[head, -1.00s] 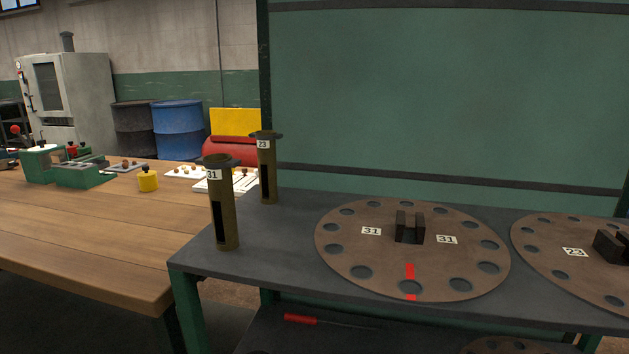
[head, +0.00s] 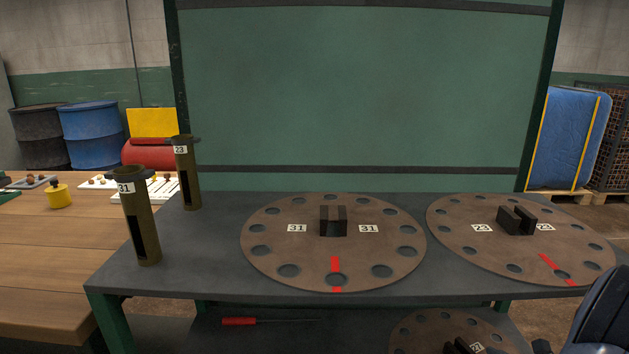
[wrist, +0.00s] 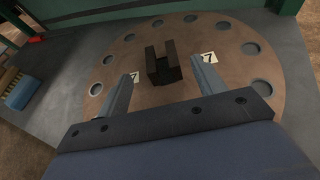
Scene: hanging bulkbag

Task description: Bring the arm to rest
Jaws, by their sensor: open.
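My gripper (wrist: 163,72) is open in the wrist view, its two grey fingers apart with nothing held between them. Beyond the fingers is a round brown disc (wrist: 100,72) with holes around its rim, two labels reading 7 and a dark slotted block (wrist: 163,66) at its middle. I cannot tell how far the fingertips are from the block. In the head view only a dark blue part of my arm (head: 606,315) shows at the lower right edge; the gripper is out of that view.
The dark bench (head: 215,245) carries a disc marked 31 (head: 275,255), another disc (head: 460,230) and two brass tubes, a near one (head: 143,225) and a far one (head: 187,180). A red-handled tool (head: 238,321) lies on the lower shelf. A wooden table (head: 50,250) adjoins at left.

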